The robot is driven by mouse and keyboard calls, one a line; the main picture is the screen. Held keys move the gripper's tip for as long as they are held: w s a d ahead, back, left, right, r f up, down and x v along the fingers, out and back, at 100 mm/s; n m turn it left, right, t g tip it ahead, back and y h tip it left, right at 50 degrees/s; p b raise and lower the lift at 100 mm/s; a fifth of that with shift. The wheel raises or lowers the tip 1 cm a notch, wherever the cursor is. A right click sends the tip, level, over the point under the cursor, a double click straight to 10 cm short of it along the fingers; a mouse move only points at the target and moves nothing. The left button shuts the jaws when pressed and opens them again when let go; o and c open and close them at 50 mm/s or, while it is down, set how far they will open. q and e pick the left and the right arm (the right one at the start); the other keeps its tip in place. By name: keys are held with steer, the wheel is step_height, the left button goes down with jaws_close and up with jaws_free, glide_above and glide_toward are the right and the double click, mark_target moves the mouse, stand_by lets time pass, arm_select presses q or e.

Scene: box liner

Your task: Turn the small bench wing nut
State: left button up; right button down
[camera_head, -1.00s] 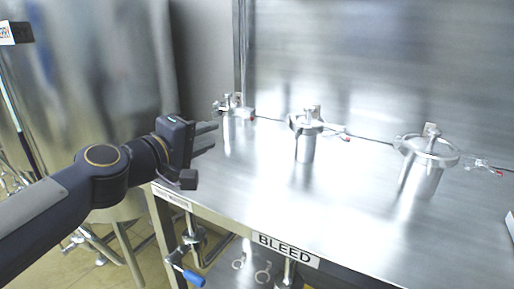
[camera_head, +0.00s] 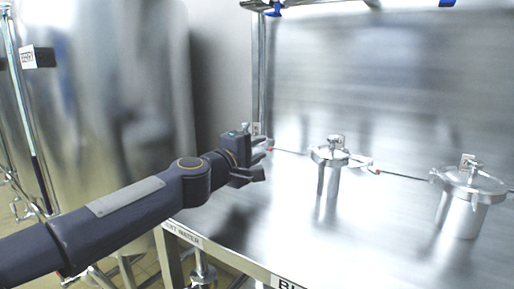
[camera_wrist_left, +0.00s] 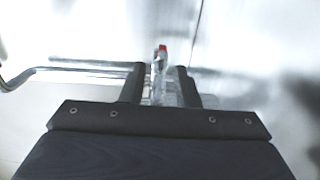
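My left gripper (camera_head: 266,158) reaches in from the left to the leftmost small steel vessel on the bench and hides most of it in the head view. In the left wrist view, the two dark fingers (camera_wrist_left: 160,82) stand apart, with a narrow metal clamp part (camera_wrist_left: 158,75) between them and a gap visible beside it. That part has a red tip (camera_wrist_left: 162,48). I cannot tell the wing nut's own shape there; it is small and blurred. Contact with the fingers cannot be told. My right gripper is not in view.
A middle lidded steel vessel (camera_head: 328,180) and a larger right one (camera_head: 463,210) stand on the shiny bench (camera_head: 370,245), each with side clamp hardware. A big steel tank (camera_head: 110,100) is at the left. A steel post (camera_head: 260,75) rises behind the gripper.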

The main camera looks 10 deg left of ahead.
arm_select(q)
jaws_close()
steer(key=shift+n, duration=0.3)
steer(key=n, duration=0.3)
steer(key=shift+n, duration=0.4)
steer(key=n, duration=0.3)
steer(key=shift+n, duration=0.3)
steer(key=n, duration=1)
steer(key=shift+f+n, duration=0.1)
steer(key=shift+n, duration=0.3)
